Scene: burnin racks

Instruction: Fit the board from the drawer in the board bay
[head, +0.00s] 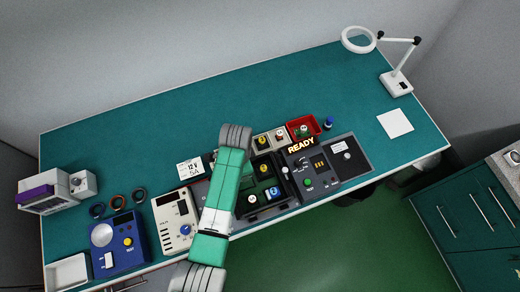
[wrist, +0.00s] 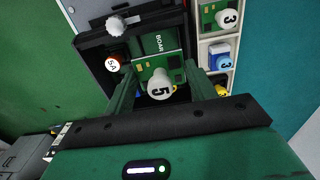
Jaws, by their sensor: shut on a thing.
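In the wrist view, my gripper (wrist: 162,92) has its two green fingers on either side of a white knob marked 5 (wrist: 159,84). The knob stands on a green board (wrist: 158,60), and my gripper is shut on this board. The board lies over or in a dark bay (wrist: 95,45) with the partly covered lettering "BOAR" beside it. I cannot tell whether the board is seated. In the head view my arm covers this spot and my fingertips are hidden.
Beside the bay are a red part marked 5A (wrist: 112,64) and a white knob (wrist: 115,27). A pale tray (wrist: 200,28) holds a board marked 3 and a blue part. In the head view, a READY display (head: 301,146) stands right of my arm. The table's back (head: 180,115) is clear.

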